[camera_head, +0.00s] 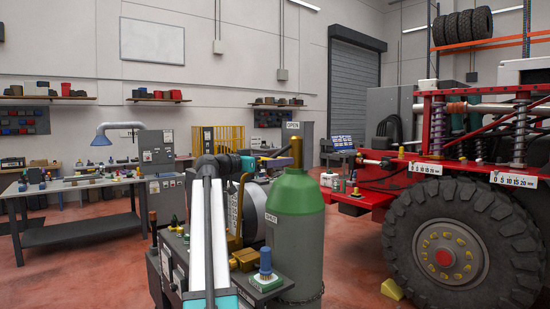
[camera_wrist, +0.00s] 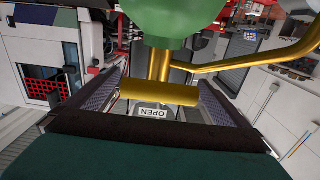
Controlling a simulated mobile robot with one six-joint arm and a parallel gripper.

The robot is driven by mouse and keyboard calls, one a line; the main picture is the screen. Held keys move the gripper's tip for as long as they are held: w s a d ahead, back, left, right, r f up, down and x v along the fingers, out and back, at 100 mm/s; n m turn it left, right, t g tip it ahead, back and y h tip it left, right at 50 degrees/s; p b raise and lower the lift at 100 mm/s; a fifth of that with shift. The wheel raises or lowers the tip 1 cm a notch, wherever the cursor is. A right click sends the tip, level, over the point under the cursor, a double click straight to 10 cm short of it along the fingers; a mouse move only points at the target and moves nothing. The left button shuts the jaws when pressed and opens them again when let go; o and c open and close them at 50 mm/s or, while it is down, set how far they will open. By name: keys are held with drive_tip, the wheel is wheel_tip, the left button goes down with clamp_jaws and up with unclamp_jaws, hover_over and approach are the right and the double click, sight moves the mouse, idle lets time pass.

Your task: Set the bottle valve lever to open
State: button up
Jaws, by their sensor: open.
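The green bottle (camera_head: 295,222) stands upright in the middle of the head view, and its green top (camera_wrist: 175,20) fills the upper part of the wrist view, where the scene appears inverted. A brass valve stem (camera_head: 297,152) rises from the bottle. In the wrist view a brass crosspiece (camera_wrist: 158,96), seemingly the lever, lies between my open fingers, with gaps on both sides. My gripper (camera_wrist: 165,80) also shows beside the bottle's top in the head view (camera_head: 280,155). An OPEN sign (camera_head: 292,126) stands behind the bottle; a SHUT label (camera_head: 272,218) is at its left.
A golden bar (camera_wrist: 260,60) runs to the right in the wrist view. A brass fitting (camera_head: 243,259) and blue-topped knob (camera_head: 265,262) sit low before the bottle. The red truck's big tyre (camera_head: 450,245) is at right, a workbench (camera_head: 80,183) at left.

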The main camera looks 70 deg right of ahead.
drive_tip(key=shift+s+d, duration=0.35)
drive_tip(key=shift+d, duration=0.25)
